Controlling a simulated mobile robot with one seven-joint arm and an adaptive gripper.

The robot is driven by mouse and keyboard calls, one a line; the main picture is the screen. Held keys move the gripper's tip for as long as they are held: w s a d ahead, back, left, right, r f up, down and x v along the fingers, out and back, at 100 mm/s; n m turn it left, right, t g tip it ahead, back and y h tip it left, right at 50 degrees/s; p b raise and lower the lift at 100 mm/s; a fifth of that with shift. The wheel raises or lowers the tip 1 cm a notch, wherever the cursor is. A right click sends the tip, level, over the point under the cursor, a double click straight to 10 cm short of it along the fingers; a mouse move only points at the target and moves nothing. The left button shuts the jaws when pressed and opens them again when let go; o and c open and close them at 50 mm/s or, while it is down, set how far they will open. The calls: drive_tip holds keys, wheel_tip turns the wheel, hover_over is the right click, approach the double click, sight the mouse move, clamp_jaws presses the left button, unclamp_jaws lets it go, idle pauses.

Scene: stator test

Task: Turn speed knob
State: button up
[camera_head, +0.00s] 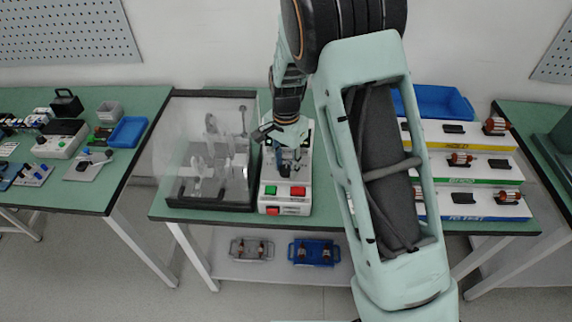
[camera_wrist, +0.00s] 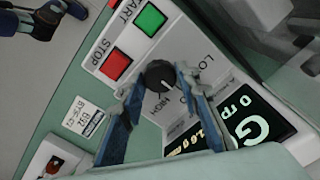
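The speed knob (camera_wrist: 160,75) is round and black with a white pointer line, on a white panel marked LOW and HIGH. My gripper (camera_wrist: 158,82) is open, its two blue fingers on either side of the knob in the wrist view. The right fingertip is close to the knob's edge. A small gap shows at the left fingertip. I cannot tell whether either touches. In the head view the control box (camera_head: 272,200) stands under my gripper (camera_head: 288,165), and the knob is hidden there.
A red STOP button (camera_wrist: 116,64) and a green START button (camera_wrist: 150,18) sit near the knob. A lit display (camera_wrist: 250,125) is right of the fingers. A clear-covered test enclosure (camera_head: 185,199) stands left of the box. Tiered labelled racks (camera_head: 480,178) stand right.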

drive_tip(key=c, duration=0.5)
drive_tip(key=shift+n, duration=0.3)
drive_tip(key=n+b, duration=0.2)
drive_tip(key=n, duration=0.2)
drive_tip(key=shift+b, duration=0.3)
drive_tip(key=n+b, duration=0.1)
drive_tip(key=n, duration=0.4)
drive_tip(key=shift+n, duration=0.3)
drive_tip(key=o, duration=1.2)
drive_tip(key=shift+c, duration=0.2)
